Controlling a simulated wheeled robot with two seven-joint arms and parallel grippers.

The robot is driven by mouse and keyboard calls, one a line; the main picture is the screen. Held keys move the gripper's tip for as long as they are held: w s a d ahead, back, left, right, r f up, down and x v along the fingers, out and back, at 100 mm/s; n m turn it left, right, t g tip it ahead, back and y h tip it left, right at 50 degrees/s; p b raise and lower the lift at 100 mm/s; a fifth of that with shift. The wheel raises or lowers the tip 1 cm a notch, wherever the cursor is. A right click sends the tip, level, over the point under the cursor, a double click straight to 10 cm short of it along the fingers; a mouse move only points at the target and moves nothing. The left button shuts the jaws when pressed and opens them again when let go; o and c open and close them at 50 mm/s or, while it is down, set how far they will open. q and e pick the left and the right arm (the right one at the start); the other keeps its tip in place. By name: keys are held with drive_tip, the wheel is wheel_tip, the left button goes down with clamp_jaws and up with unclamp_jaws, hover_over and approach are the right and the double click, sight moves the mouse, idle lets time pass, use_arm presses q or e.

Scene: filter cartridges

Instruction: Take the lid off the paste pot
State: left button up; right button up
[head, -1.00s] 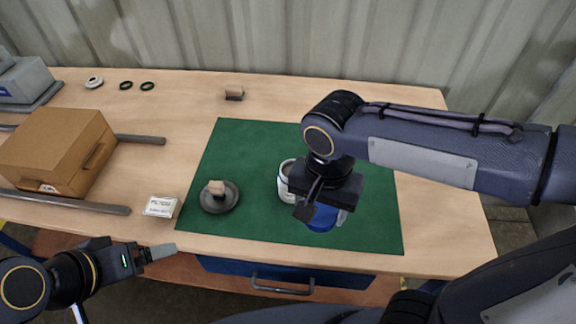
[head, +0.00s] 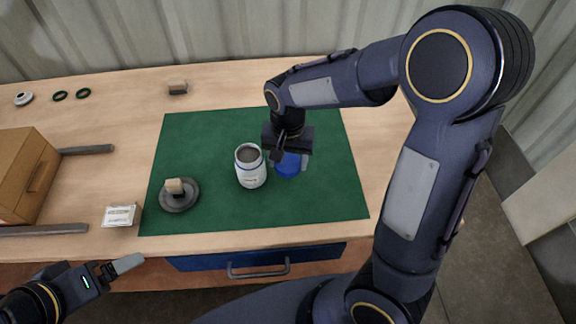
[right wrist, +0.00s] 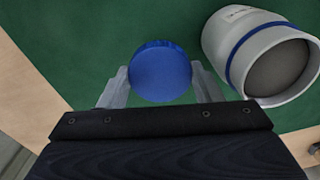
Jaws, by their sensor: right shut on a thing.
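The paste pot (head: 250,170) stands upright and open on the green mat (head: 215,130), a white pot with a blue band and grey paste inside. It also shows in the right wrist view (right wrist: 235,45). The blue lid (head: 288,166) is off the pot, to its right. My right gripper (right wrist: 160,80) is shut on the lid (right wrist: 160,70), one finger on each side; I cannot tell whether the lid touches the mat. My left gripper (head: 118,268) is at the lower left, off the table's front edge; its finger gap is not clear.
A grey dish with a brush-like block (head: 180,198) sits at the mat's left. A white packet (head: 119,215) lies beside the mat. A cardboard box (head: 22,175) stands between grey rails at left. A small block (head: 177,88) and rings lie at the back. The mat's front right is clear.

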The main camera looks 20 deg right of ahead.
sight(288, 162)
drive_tip(key=shift+f, duration=1.55)
drive_tip(key=shift+f, duration=0.2)
drive_tip(key=o, duration=0.8)
